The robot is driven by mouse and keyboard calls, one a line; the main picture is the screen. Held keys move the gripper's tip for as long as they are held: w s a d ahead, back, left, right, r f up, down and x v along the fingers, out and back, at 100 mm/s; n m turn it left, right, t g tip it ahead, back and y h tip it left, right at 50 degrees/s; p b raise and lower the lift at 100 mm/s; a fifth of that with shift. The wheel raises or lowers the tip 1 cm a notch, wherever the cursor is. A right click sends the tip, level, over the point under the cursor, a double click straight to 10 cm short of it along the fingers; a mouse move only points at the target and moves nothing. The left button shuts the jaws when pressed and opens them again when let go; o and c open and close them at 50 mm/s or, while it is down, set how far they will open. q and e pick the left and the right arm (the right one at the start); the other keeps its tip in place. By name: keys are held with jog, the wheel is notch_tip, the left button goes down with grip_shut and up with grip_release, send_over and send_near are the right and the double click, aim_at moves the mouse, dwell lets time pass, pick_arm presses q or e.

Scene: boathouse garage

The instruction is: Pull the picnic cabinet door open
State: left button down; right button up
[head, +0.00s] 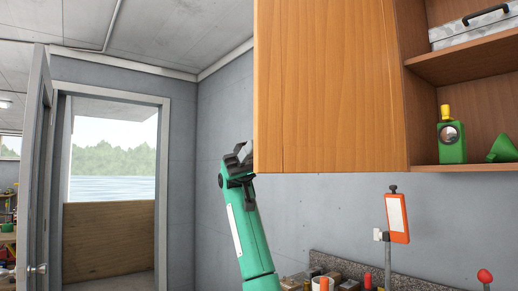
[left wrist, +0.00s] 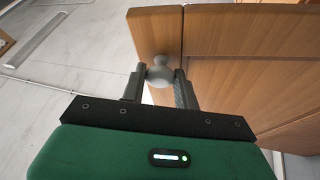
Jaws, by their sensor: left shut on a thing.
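The wooden picnic cabinet (head: 345,85) hangs on the wall in the upper middle of the head view. A thin vertical seam runs near its left edge. In the left wrist view a wooden door panel (left wrist: 153,25) carries a rounded grey knob (left wrist: 160,71). A narrow dark line separates this panel from the wood on its right. My left gripper (head: 241,158) is at the cabinet's lower left edge. In the left wrist view its fingers (left wrist: 159,88) are on both sides of the knob, shut on it. The head view hides the knob. My right gripper is not in view.
Open shelves (head: 462,70) right of the cabinet hold a metal case (head: 470,30) and a green bottle-like item (head: 452,140). Below are a counter (head: 400,272) with small items and an orange-and-white device (head: 397,218). An open doorway (head: 110,190) is at left.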

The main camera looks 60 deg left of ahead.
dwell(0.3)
pick_arm(q)
jog(key=c, duration=1)
grip_release()
jog(key=shift+c, duration=0.2)
jog(key=shift+a, duration=0.15)
jog(key=v, duration=1.3)
jog(key=shift+a, duration=0.35)
jog(key=shift+f, duration=0.1)
